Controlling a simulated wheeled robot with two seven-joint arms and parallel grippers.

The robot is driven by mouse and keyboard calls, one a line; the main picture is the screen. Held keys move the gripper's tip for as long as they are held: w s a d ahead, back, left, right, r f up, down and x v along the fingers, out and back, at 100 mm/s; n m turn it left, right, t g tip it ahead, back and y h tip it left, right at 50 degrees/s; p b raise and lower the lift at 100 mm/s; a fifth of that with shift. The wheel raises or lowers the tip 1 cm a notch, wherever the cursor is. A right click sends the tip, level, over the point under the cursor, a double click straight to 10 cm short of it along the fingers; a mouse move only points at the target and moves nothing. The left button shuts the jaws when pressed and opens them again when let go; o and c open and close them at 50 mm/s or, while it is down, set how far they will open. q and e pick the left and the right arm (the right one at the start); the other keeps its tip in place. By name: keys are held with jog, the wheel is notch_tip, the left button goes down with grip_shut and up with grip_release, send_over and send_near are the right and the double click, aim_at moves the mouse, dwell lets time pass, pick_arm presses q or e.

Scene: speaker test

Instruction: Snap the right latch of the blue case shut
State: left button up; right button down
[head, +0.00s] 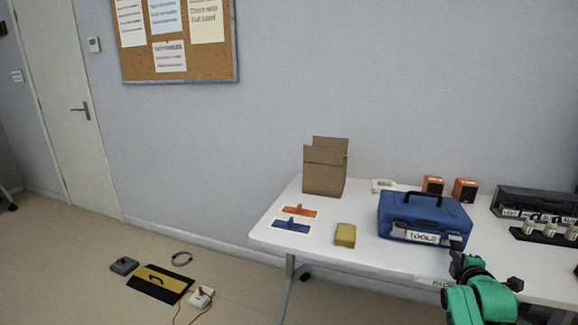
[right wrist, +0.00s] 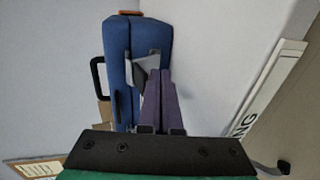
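The blue case (head: 425,212) stands on the white table with its lid down and its black handle on top. It also shows in the right wrist view (right wrist: 152,40). Its right latch (right wrist: 140,72) is a grey piece standing out at an angle from the case front. My right gripper (head: 457,250) is at the case's front right corner. In the right wrist view its two dark fingers (right wrist: 160,72) lie side by side, shut and empty, right beside the latch. I cannot tell whether they touch it. My left gripper is not in view.
On the table (head: 375,257) are a cardboard box (head: 325,170), a yellow sponge-like block (head: 345,235), orange speakers (head: 465,189) behind the case and a black rack (head: 540,205) at right. Free table lies left of the case. Several items lie on the floor at left.

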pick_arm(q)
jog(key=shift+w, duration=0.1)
pick_arm(e)
jog(key=shift+s+a+r+p, duration=0.15)
jog(key=shift+s+p, duration=0.15)
jog(key=shift+p, duration=0.25)
jog(key=shift+s+p, duration=0.3)
jog(key=shift+p, duration=0.1)
jog(key=shift+s+a+p, duration=0.25)
jog(key=shift+s+p, duration=0.3)
jog(key=shift+s, duration=0.05)
jog(key=shift+s+a+p, duration=0.2)
jog(key=shift+s+p, duration=0.35)
jog(key=shift+s, duration=0.05)
jog(key=s+p, duration=0.1)
jog(key=s+a+p, duration=0.1)
jog(key=s, duration=0.1)
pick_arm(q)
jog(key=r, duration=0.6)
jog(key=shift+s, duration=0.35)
pick_arm(e)
jog(key=shift+f, duration=0.2)
jog(key=shift+f, duration=0.1)
